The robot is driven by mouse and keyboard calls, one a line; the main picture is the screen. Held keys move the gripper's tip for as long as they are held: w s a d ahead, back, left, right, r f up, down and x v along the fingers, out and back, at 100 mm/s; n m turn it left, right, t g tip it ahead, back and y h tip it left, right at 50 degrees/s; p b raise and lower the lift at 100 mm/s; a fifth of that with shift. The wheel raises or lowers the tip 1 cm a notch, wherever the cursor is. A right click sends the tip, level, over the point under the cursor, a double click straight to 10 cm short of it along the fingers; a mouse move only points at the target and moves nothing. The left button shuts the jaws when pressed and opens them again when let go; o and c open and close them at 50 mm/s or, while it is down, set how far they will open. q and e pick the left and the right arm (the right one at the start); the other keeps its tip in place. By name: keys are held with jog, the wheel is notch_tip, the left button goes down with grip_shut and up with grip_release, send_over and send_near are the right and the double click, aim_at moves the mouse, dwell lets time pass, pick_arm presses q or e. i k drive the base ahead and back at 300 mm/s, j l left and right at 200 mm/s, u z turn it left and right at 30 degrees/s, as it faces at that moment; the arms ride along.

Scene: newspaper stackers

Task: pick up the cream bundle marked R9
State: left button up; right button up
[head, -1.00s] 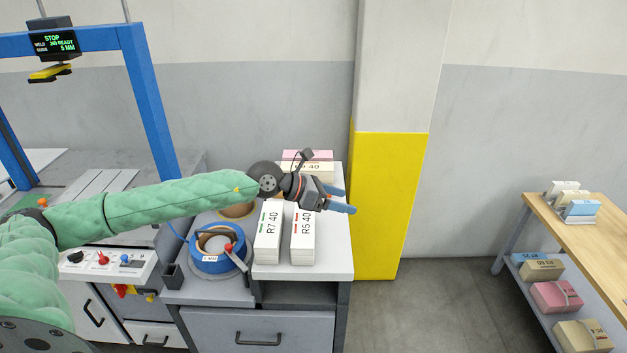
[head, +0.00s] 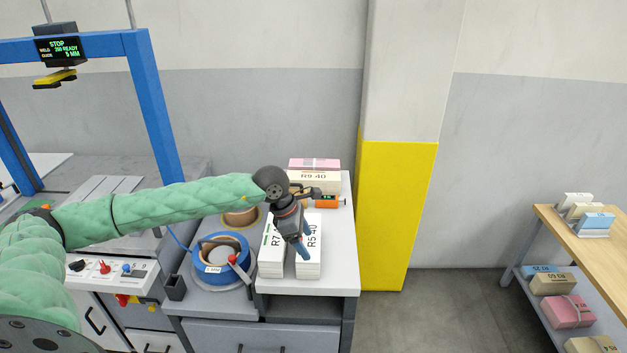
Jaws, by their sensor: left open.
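The cream bundle marked R9 40 (head: 318,181) lies at the back of the grey cabinet top, with a pink bundle (head: 314,164) behind it. My left gripper (head: 304,250) is open, its blue fingers pointing down over the white stacks in front of the R9 bundle. It is apart from the R9 bundle, and its wrist hides part of that bundle's left side. My right gripper is not in view.
White stacks marked R7 (head: 271,262) and R5 (head: 311,262) stand below the gripper. An orange device (head: 327,202) lies behind them. A blue strap roll (head: 218,262) is to the left. A yellow-painted column (head: 395,215) stands right.

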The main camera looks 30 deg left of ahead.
aim_at(328, 182)
jog(key=i+j, duration=1)
jog(key=i, duration=0.2)
